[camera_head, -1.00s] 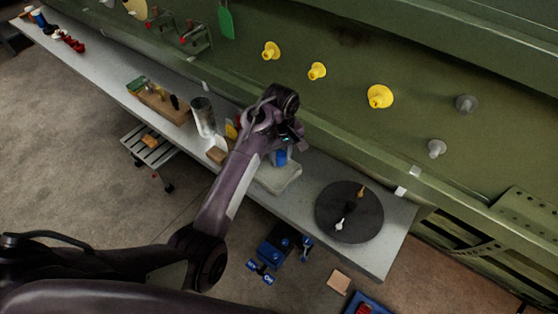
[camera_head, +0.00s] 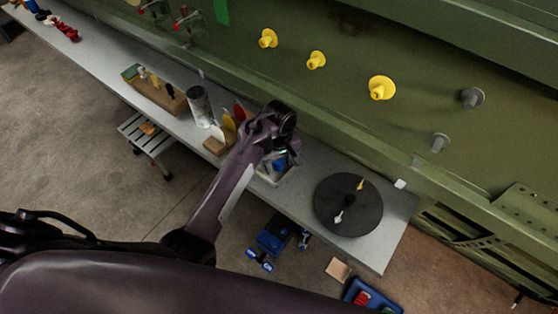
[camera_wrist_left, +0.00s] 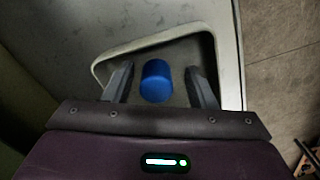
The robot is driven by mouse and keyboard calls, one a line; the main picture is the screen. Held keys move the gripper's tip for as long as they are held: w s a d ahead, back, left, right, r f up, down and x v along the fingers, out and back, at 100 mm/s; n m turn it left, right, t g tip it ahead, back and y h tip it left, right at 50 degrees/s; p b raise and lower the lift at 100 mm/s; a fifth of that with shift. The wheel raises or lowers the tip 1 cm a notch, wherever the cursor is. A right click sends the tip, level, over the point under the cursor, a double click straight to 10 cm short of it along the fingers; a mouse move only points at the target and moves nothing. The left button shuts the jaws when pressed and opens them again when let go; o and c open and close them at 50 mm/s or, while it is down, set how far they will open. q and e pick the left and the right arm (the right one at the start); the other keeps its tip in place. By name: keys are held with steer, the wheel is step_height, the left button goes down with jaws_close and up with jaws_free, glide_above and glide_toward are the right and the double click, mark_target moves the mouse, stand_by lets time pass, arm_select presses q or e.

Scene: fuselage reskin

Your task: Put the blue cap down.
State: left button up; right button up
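The blue cap (camera_wrist_left: 156,82) sits in a pale-rimmed shallow tray (camera_wrist_left: 150,39), between the two fingers of my left gripper (camera_wrist_left: 162,84). A gap shows on each side of the cap, so the fingers are open and apart from it. In the head view my left gripper (camera_head: 287,158) is low over the tray (camera_head: 273,182) on the grey bench. The blue cap (camera_head: 279,165) shows there only in part, behind the gripper. My right gripper is not in view.
A dark round turntable (camera_head: 348,220) with a yellow and a white pointer lies right of the tray. A metal can (camera_head: 199,106) and wooden blocks stand to the left. The green fuselage wall with yellow plugs (camera_head: 381,88) rises behind the bench (camera_head: 384,252).

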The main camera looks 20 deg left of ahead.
mark_target(279, 161)
arm_select(q)
steer(key=shift+w, duration=0.1)
step_height(279, 161, up, 10)
steer(key=b, duration=0.3)
steer(key=shift+f+b, duration=0.2)
steer(key=shift+b, duration=0.15)
step_height(279, 161, up, 2)
steer(key=shift+r+p, duration=0.25)
steer(key=shift+p, duration=0.85)
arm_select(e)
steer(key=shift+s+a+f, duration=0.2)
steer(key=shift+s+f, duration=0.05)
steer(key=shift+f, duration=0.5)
arm_select(q)
steer(key=shift+f, duration=0.1)
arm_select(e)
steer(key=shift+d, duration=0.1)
